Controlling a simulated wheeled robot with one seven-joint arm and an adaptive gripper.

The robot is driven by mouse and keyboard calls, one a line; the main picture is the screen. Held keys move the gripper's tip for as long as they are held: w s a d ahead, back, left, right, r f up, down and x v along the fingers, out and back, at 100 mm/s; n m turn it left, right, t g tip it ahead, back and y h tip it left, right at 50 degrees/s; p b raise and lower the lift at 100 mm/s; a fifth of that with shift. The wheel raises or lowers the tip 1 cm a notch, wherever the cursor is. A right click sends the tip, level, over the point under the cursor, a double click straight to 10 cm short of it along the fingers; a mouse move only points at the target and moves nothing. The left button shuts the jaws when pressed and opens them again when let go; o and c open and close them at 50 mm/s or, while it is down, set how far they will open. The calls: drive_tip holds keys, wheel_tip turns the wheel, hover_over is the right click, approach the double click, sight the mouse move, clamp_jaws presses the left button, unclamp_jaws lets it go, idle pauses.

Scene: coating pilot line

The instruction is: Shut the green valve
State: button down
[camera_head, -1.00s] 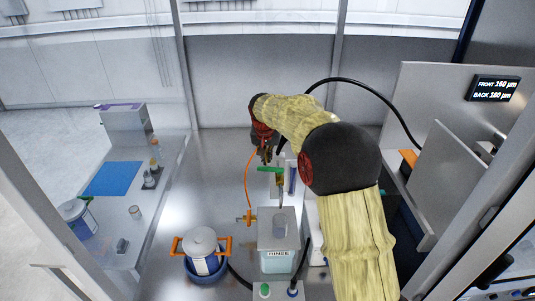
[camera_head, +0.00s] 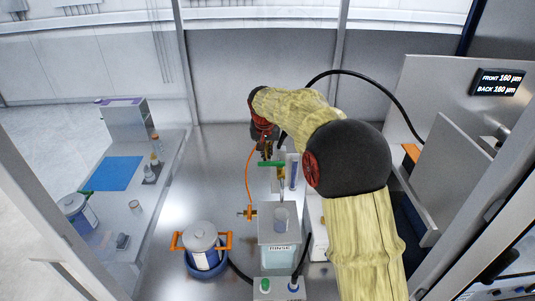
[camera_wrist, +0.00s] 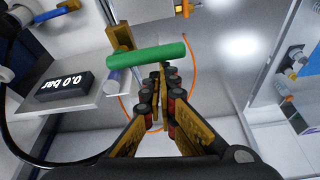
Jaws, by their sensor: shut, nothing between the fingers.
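The green valve's handle (camera_head: 270,164) is a straight green bar above the steel bench, behind the rinse container. In the wrist view the green handle (camera_wrist: 146,57) lies nearly level across the picture, beside a brass-coloured fitting (camera_wrist: 121,38). My gripper (camera_wrist: 164,72) has its fingers together with nothing between them. Its tips appear just under the right part of the handle in that view; I cannot tell whether they touch it. In the head view my gripper (camera_head: 267,151) is right behind and above the handle, partly hidden by my arm.
A pressure display (camera_wrist: 65,88) reads 0.0 bar. The rinse container (camera_head: 279,240) stands in front of the valve. A lidded pot (camera_head: 203,243) with orange handles is at front left. An orange hose (camera_head: 248,178) loops close by. Bench left of the hose is bare.

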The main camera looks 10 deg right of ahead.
drive_tip(key=v, duration=1.2)
drive_tip(key=s+f+n+b, duration=0.1)
drive_tip(key=s+f+b, duration=0.7)
drive_tip(key=s, duration=0.6)
drive_tip(key=s+d+f+n+t+y+b, duration=0.1)
drive_tip(key=s+f+b, duration=0.7)
drive_tip(key=s+f, duration=0.3)
drive_tip(key=s+d+f+n+b, duration=0.1)
drive_tip(key=s+f+b, duration=0.7)
drive_tip(key=s, duration=1)
drive_tip(key=shift+s+f+n+t, duration=0.25)
drive_tip(key=shift+f+n+t, duration=0.2)
drive_tip(key=shift+f, duration=0.25)
